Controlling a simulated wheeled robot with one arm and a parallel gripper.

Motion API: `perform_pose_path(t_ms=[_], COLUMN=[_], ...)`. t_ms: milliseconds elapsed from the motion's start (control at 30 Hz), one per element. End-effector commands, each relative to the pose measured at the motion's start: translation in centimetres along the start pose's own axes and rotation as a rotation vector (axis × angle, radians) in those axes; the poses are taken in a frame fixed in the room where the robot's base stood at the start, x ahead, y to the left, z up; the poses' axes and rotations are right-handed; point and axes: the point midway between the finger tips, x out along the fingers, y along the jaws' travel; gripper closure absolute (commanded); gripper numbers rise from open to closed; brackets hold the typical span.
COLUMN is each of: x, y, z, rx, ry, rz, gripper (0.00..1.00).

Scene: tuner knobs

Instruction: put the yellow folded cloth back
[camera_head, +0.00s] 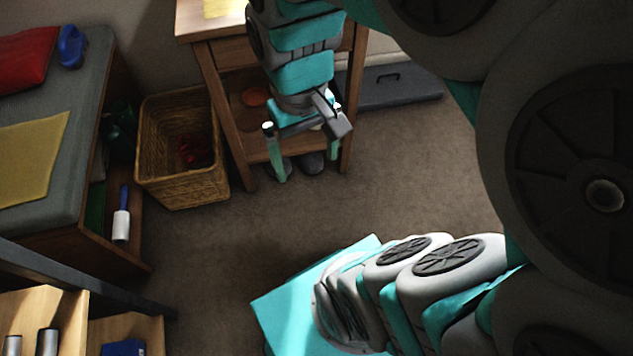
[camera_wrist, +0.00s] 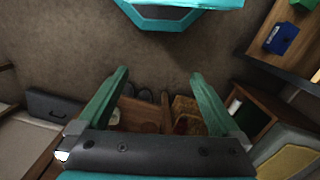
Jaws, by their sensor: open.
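A flat yellow cloth (camera_head: 32,160) lies on the grey top of the bench at the left of the head view. Its left side is cut off by the frame. In the wrist view, a yellow patch (camera_wrist: 290,163) shows at the lower right. Another yellow piece (camera_head: 222,8) lies on the wooden side table (camera_head: 198,28) at the top edge; I cannot tell whether it is folded. My gripper (camera_head: 307,165) is open and empty, pointing down in front of the side table, well right of the bench. Its two green fingers also show apart in the wrist view (camera_wrist: 160,76).
The grey-topped bench (camera_head: 80,100) also bears a red cushion (camera_head: 25,58) and a blue brush (camera_head: 71,46). A wicker basket (camera_head: 182,183) stands between bench and side table. A lint roller (camera_head: 122,222) stands below the bench. Carpet is clear at the middle.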

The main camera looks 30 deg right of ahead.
Motion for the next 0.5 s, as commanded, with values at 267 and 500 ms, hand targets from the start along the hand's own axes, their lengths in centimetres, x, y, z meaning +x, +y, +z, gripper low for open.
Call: perform_pose_path(t_ms=[267, 500], x=[4.0, 4.1], y=[-0.6, -0.6], z=[6.0, 6.1], rx=[-0.038, -0.039], ry=[-0.075, -0.077], rz=[0.006, 0.007], gripper=[0.00, 0.00])
